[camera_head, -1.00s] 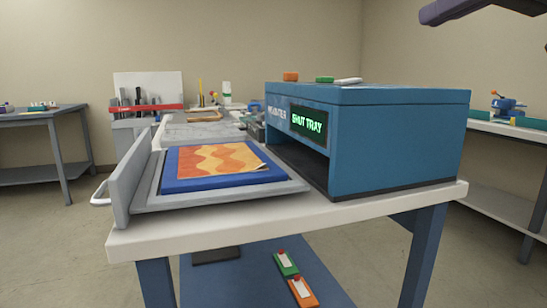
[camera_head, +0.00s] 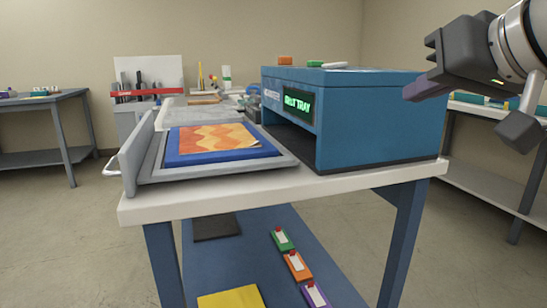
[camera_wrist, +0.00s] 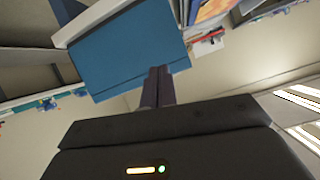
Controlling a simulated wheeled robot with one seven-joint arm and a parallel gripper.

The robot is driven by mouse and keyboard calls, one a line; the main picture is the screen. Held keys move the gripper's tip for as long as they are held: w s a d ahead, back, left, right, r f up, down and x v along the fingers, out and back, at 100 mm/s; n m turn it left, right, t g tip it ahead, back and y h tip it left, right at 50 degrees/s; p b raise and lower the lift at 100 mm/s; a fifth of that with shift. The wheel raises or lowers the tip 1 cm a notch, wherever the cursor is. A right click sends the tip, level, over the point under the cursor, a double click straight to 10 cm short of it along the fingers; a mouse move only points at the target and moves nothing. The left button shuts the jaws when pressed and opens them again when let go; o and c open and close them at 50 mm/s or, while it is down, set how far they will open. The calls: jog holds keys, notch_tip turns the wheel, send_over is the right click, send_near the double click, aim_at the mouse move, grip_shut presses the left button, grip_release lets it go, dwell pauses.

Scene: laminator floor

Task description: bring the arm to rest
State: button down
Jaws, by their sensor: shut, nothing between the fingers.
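My gripper (camera_head: 412,91) is in the upper right of the head view, empty, with its dark fingers together. It hangs in the air by the upper right of the blue laminator (camera_head: 378,125). My wrist and part of my arm show at the right edge of the head view.
The laminator's lit display reads "SHUT TRAY". Its grey tray (camera_head: 283,163) is out, bearing a blue pad (camera_head: 175,158) and an orange patterned sheet (camera_head: 213,137). They are on a white-topped table (camera_head: 300,187). Another bench (camera_head: 490,180) stands at right.

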jog(key=s+a+f+g+h, duration=0.1)
jog(key=s+f+g, duration=0.1)
jog(key=f, duration=1)
jog(key=s+a+f+g+h+p, duration=0.1)
jog(key=s+f+g, duration=0.1)
jog(key=f, duration=1.1)
jog(key=s+a+f+m+g+h+p, duration=0.1)
jog(key=s+f, duration=0.3)
jog(key=f, duration=0.8)
jog(key=shift+a+f+g+h, duration=0.15)
jog(key=shift+g+h, duration=0.25)
jog(key=shift+g, duration=0.4)
